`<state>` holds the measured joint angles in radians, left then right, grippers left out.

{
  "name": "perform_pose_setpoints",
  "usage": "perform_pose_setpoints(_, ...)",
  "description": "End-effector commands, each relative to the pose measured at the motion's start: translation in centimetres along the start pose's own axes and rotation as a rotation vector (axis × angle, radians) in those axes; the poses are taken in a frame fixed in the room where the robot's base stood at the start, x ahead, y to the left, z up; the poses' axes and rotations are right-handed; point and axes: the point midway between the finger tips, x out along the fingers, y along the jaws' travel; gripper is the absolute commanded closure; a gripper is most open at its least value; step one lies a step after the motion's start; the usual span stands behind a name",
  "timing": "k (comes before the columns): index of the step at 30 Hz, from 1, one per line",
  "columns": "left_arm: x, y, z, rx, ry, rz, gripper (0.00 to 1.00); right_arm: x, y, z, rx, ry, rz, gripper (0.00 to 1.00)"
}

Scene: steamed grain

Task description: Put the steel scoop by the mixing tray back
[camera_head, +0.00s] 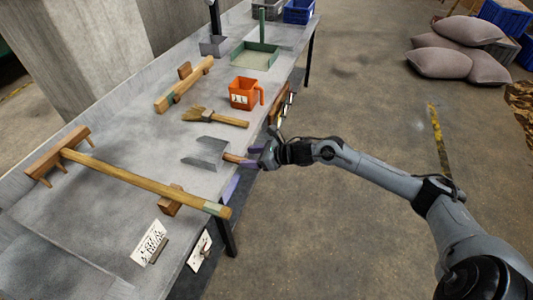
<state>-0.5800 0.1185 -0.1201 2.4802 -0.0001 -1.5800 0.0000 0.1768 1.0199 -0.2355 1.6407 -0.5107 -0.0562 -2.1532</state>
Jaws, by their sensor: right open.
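The steel scoop (207,152) lies on the grey table, its grey metal pan to the left and its wooden handle pointing right toward the table's edge. My right gripper (252,157) reaches in from the right at the handle's end. Its purple-tipped fingers are open, one on each side of the handle end; I cannot tell whether they touch it. A shallow green tray (238,58) with pale contents stands farther back on the table; I cannot tell whether it is the mixing tray. My left gripper is not in view.
A long-handled wooden rake (140,183) crosses the near table. Wooden rests (171,200) stand on the tabletop. Sacks (455,48) lie on the floor; the floor right of the table is otherwise mostly clear.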

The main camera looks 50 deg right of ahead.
Motion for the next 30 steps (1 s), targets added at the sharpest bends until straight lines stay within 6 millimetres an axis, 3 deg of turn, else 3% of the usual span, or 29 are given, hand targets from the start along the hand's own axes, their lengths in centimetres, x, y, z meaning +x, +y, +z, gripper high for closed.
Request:
perform_pose_setpoints(3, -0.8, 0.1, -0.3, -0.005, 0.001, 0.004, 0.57, -2.2, 0.1, 0.1, -0.005, 0.007, 0.002, 0.41)
perform_pose_setpoints(12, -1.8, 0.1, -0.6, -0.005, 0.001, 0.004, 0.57, -5.6, 0.0, 0.0, 0.000, 0.004, 0.000, 0.41)
perform_pose_setpoints(25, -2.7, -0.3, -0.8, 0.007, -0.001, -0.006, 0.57, -7.3, 0.2, -0.2, 0.006, 0.010, 0.004, 0.41)
perform_pose_setpoints(30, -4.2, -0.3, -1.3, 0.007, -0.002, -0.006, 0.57, -7.1, 3.3, -3.2, 0.114, 0.019, 0.039, 0.41)
